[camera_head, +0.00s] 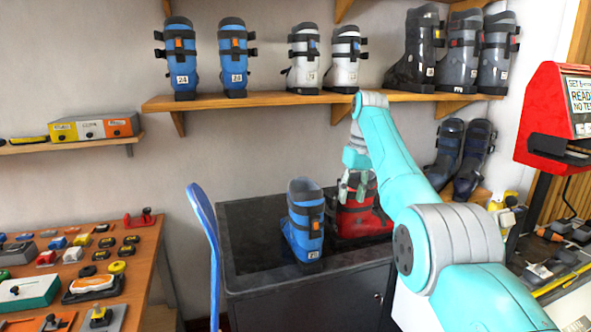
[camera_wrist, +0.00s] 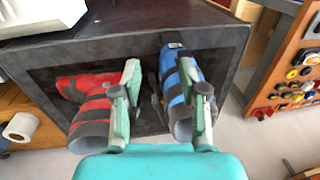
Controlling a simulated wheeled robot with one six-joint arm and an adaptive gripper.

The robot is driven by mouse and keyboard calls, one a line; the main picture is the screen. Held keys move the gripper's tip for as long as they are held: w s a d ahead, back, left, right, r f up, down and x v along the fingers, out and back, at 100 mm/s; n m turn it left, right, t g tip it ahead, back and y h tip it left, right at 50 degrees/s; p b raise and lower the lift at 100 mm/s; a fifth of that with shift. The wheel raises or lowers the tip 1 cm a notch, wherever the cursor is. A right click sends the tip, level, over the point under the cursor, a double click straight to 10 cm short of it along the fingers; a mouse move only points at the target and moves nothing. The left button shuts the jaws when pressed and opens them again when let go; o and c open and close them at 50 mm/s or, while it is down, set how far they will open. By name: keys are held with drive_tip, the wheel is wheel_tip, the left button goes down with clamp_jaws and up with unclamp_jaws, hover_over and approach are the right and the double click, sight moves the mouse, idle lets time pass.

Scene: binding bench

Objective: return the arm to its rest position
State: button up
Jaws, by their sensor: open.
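My gripper (camera_head: 352,188) is at the end of my turquoise arm, above the dark bench top (camera_head: 250,285). It is open, with its two fingers apart and nothing held between them. In the wrist view the fingers (camera_wrist: 162,105) point toward the bench. A blue boot (camera_head: 303,225) stands upright on the bench, left of the gripper. A red boot (camera_head: 365,222) stands beside it, partly hidden behind my gripper and arm. In the wrist view the red boot (camera_wrist: 92,100) is on the left and the blue boot (camera_wrist: 178,95) is on the right.
A wall shelf (camera_head: 270,99) holds several boots above the bench. A blue ski (camera_head: 207,245) stands at the bench's left side. A wooden table (camera_head: 140,262) with small parts is at left. A red machine (camera_head: 550,115) stands at right.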

wheel_tip(320, 180, down, 36)
drive_tip(key=m+t, duration=0.1)
drive_tip(key=t, duration=0.3)
drive_tip(key=s+d+f+m+t, duration=0.1)
drive_tip(key=s+f+t, duration=0.1)
drive_tip(key=s+f, duration=0.8)
drive_tip(key=s+d+f+t, duration=0.1)
drive_tip(key=s+f, duration=0.7)
drive_tip(key=f, duration=0.4)
drive_tip(key=s+d+m+t+h, duration=0.1)
drive_tip(key=s+t, duration=0.3)
drive_tip(key=s, duration=2.5)
drive_tip(key=s+r+t, duration=0.2)
drive_tip(key=s+r, duration=0.9)
drive_tip(key=r, duration=0.2)
drive_tip(key=s+r+t, duration=0.2)
drive_tip(key=s+r, duration=0.9)
drive_tip(key=r, duration=0.3)
drive_tip(key=shift+s+d+m, duration=0.25)
drive_tip(key=shift+d+m, duration=0.05)
drive_tip(key=shift+d, duration=0.05)
